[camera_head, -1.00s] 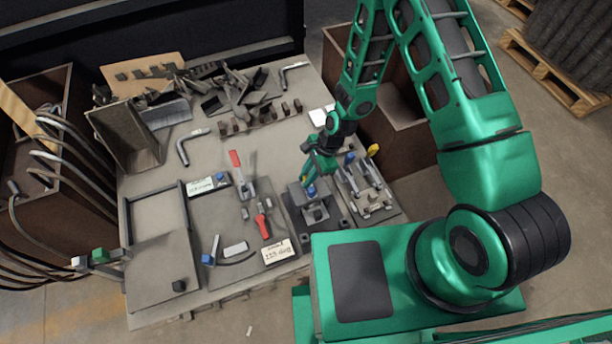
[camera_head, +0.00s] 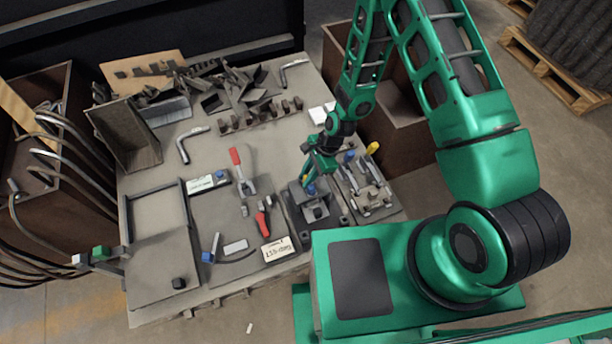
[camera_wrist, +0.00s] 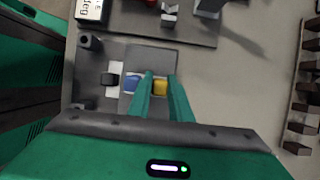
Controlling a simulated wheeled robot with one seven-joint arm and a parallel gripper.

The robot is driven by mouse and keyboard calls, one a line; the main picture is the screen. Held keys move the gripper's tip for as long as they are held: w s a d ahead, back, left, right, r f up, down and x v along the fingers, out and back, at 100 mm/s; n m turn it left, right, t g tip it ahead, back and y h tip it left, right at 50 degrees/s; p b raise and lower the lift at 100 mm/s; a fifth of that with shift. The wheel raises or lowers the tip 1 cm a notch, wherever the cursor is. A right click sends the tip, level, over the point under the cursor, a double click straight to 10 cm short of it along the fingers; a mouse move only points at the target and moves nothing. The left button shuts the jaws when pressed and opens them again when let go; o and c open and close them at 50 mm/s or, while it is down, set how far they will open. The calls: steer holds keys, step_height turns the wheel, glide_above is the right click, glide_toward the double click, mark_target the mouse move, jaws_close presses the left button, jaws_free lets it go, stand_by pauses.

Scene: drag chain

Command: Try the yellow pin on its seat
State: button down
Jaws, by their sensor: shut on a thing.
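The yellow pin (camera_wrist: 160,86) shows between the two green fingers of my gripper (camera_wrist: 161,98) in the wrist view. My gripper is shut on it. In the head view my gripper (camera_head: 308,172) is low over a dark block fixture (camera_head: 317,212) at the bench's right part. A blue piece (camera_wrist: 133,82) sits on the fixture just left of the fingers in the wrist view. A dark piece (camera_wrist: 109,79) is further left. The fingers hide the pin's lower end, so I cannot tell whether it touches a seat.
Right of the fixture is a plate (camera_head: 375,199) with yellow- and blue-topped parts. To the left are a red-handled clamp (camera_head: 240,172) and a white label card (camera_head: 278,249). Metal scraps (camera_head: 236,88) lie at the back. Bare bench shows right of the fingers in the wrist view.

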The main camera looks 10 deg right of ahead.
stand_by(0.4)
steer(key=c, duration=1.5)
jaws_free()
steer(key=shift+s, duration=0.1)
steer(key=shift+c, duration=0.2)
steer(key=v, duration=1)
steer(key=shift+w+r, duration=0.25)
steer(key=shift+r, duration=0.15)
steer(key=shift+d, duration=0.1)
